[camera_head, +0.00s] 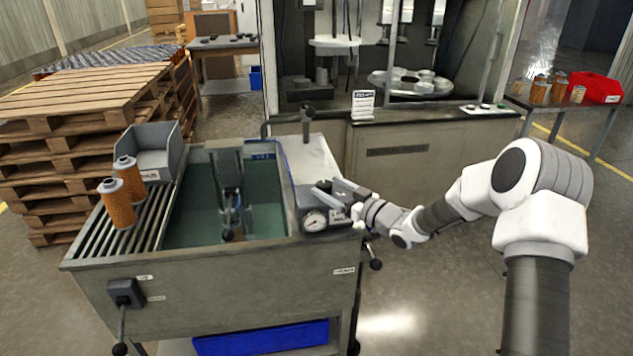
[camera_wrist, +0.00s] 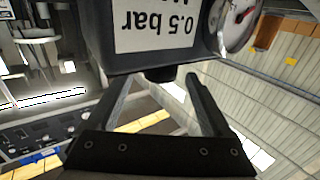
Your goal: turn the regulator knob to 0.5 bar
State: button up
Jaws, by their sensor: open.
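The regulator is a grey box (camera_head: 310,203) at the right edge of the wash tank. A round white pressure gauge (camera_head: 315,221) is on its front. In the wrist view the gauge (camera_wrist: 240,22) shows a red needle, but its scale is too cut off to read. A white label (camera_wrist: 158,24) reads "0.5 bar" upside down. A short dark knob (camera_wrist: 160,75) projects from the box, between the finger ends. My gripper (camera_head: 336,190) is open at the regulator; its fingers also show in the wrist view (camera_wrist: 163,95), one each side of the knob with gaps. The knob is hidden in the head view.
The tank (camera_head: 210,262) holds greenish liquid and a dark fixture (camera_head: 229,180). Two orange filter cartridges (camera_head: 117,203) stand on the slatted rack at left, beside a grey bin (camera_head: 154,152). A dark lever (camera_head: 307,118) rises behind the regulator. Wooden pallets (camera_head: 80,100) stand at left.

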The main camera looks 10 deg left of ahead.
jog(key=shift+x, duration=2.75)
grip_shut()
